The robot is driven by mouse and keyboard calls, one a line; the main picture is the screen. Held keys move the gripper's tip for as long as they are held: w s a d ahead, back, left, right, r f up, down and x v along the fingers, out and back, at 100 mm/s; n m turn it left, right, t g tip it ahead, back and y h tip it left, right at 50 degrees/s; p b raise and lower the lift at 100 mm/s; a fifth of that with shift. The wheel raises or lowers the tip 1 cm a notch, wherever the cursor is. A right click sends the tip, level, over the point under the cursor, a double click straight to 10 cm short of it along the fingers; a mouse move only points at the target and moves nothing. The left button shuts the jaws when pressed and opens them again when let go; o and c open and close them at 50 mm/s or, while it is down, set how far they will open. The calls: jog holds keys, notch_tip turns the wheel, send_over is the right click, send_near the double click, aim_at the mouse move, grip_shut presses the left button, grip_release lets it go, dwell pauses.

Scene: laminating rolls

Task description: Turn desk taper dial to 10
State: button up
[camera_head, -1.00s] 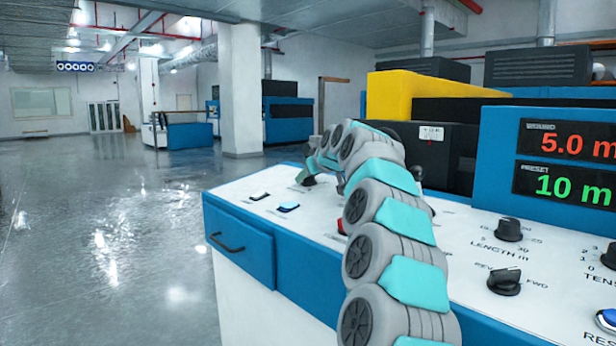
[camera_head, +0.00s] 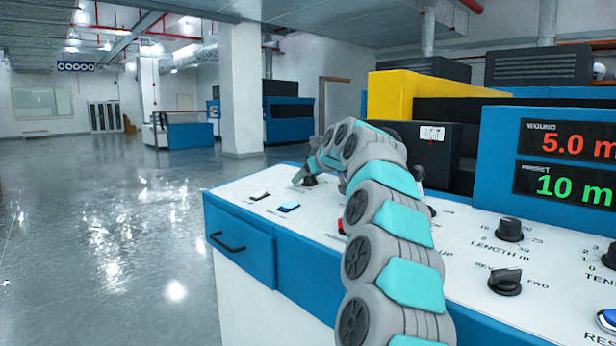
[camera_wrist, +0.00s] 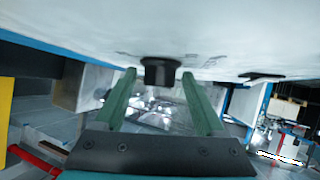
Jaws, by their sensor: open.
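A black dial (camera_wrist: 160,71) sits on the white desk top in the wrist view, between the tips of my gripper's two green fingers (camera_wrist: 159,76). The fingers are open, with a small gap visible on each side of the dial. The same dial shows in the head view (camera_head: 310,181) at the far left part of the desk, beside my gripper (camera_head: 301,177). Its printing is too small to read, so I cannot tell its name or setting.
The white desk top (camera_head: 471,270) carries a LENGTH dial (camera_head: 509,229), a REV/FWD switch (camera_head: 505,282), a black switch (camera_head: 260,196) and a blue switch (camera_head: 289,207). A blue display panel (camera_head: 500,150) reads 5.0 m and 10 m. Open floor lies left.

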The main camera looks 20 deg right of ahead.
jog(key=b+v, duration=0.1)
jog(key=v, duration=0.6)
jog(key=shift+s+r, duration=0.2)
jog(key=shift+s, duration=0.1)
jog(key=shift+d+r, duration=0.1)
jog(key=shift+d, duration=0.05)
